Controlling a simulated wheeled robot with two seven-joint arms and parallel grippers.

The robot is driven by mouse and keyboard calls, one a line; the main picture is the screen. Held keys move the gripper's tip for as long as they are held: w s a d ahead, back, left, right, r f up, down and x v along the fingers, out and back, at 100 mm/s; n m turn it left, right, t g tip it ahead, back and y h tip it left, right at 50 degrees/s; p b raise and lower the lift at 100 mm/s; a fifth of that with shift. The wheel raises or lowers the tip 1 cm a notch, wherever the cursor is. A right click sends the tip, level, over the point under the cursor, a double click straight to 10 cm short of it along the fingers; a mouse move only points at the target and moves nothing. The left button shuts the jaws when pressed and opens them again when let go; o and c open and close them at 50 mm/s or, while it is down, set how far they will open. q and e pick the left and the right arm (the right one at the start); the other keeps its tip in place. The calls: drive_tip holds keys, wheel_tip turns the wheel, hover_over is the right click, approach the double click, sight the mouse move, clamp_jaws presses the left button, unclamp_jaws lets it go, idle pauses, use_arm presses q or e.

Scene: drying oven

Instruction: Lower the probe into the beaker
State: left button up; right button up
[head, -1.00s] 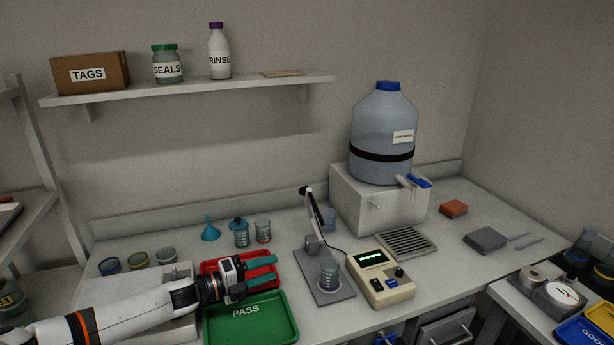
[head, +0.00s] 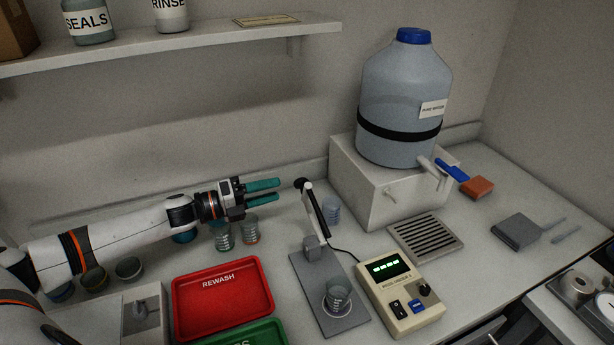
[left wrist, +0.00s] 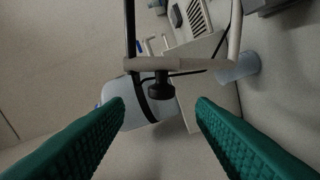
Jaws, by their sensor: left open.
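The probe stand (head: 310,243) rises from a grey base plate (head: 309,276). Its tilted arm, with a dark probe along it, ends in a black knob (head: 301,184) at the top. A glass beaker (head: 338,299) stands on the front of the plate, apart from the raised arm. My left gripper (head: 276,190) is open and empty, its green fingers pointing right at the knob from a short gap away. In the left wrist view the knob (left wrist: 160,88) lies ahead between the open fingers (left wrist: 160,110), on a pale crossbar. My right gripper is not in view.
A beige meter (head: 392,292) with a lit display stands right of the plate, joined by a cable. A water carboy (head: 400,100) sits on a white block behind. Beakers (head: 250,230) stand below my left gripper. A red REWASH tray (head: 222,300) lies left.

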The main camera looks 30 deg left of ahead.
sight(304, 181)
use_arm(q)
drive_tip(key=p+x, duration=0.2)
drive_tip(key=x, duration=0.7)
drive_tip(key=shift+w+a+r+p, duration=0.1)
drive_tip(key=shift+p, duration=0.2)
drive_tip(key=shift+w+d, duration=0.35)
drive_tip(key=shift+c, duration=1)
clamp_jaws()
